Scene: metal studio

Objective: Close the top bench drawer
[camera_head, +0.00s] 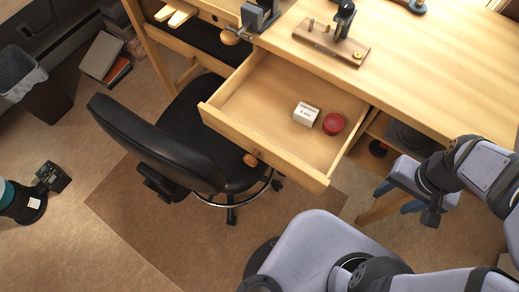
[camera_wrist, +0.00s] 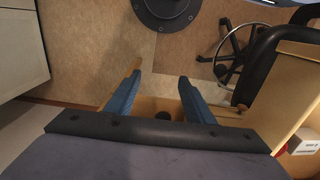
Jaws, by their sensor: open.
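The top bench drawer (camera_head: 262,105) is pulled well out from under the wooden bench top (camera_head: 440,75). Its front board faces the lower left and carries a round wooden knob (camera_head: 252,158). Inside lie a small white box (camera_head: 306,113) and a round red tin (camera_head: 333,124). My gripper (camera_head: 396,198) is to the right of the drawer, apart from it, near the bench's front. Its two blue fingers are spread with nothing between them in the wrist view (camera_wrist: 160,80). There, the drawer's side (camera_wrist: 282,90) and part of the white box (camera_wrist: 304,145) show at right.
A black swivel chair (camera_head: 175,145) stands in front of the drawer, its seat close to the knob. An open shelf (camera_head: 375,150) lies under the bench, right of the drawer. A wooden block with tools (camera_head: 330,45) and a vise (camera_head: 258,15) are on the bench.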

